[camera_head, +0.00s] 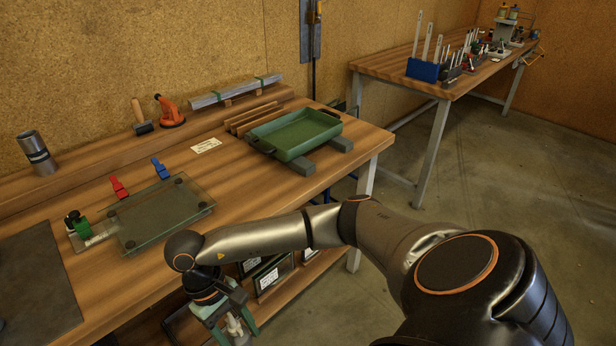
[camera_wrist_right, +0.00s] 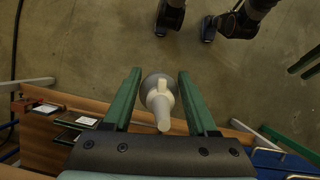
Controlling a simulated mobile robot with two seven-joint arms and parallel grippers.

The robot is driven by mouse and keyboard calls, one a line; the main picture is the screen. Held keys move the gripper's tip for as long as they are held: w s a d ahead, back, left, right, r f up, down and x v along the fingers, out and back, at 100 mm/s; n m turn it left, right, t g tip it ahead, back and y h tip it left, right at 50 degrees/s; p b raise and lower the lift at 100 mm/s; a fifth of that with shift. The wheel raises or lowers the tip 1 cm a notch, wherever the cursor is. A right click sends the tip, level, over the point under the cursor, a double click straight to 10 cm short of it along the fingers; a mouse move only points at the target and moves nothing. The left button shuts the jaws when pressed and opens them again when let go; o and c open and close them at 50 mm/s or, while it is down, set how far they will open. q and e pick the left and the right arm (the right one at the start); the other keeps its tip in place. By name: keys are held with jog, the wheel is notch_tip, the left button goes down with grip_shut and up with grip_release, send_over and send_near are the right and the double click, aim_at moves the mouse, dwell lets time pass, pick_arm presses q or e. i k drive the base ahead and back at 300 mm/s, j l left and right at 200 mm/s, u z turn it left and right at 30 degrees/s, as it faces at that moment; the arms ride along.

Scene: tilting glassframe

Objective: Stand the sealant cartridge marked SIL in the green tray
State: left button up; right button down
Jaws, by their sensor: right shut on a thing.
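The green tray (camera_head: 292,148) stands empty on dark supports on the wooden bench, toward the back right in the head view. My right gripper (camera_head: 232,330) is in front of the bench edge, low in the head view. In the right wrist view, my right gripper (camera_wrist_right: 158,82) is shut on a sealant cartridge (camera_wrist_right: 151,86), grey with a pale nozzle, between its green fingers. The nozzle points toward the wrist camera. The cartridge's pale nozzle (camera_head: 234,325) also shows in the head view. No SIL marking is readable. My left gripper is not in view.
A glass plate (camera_head: 165,215) with red and blue clamps lies left of the tray. A grey cylinder (camera_head: 37,153), suction lifter (camera_head: 170,112) and metal bars (camera_head: 235,92) line the back shelf. Framed panes (camera_head: 272,277) stand below the bench edge. Open floor lies right.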

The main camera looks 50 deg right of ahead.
aim_at(280, 145)
jog(key=l+z, duration=0.1)
jog(key=l, duration=1.5)
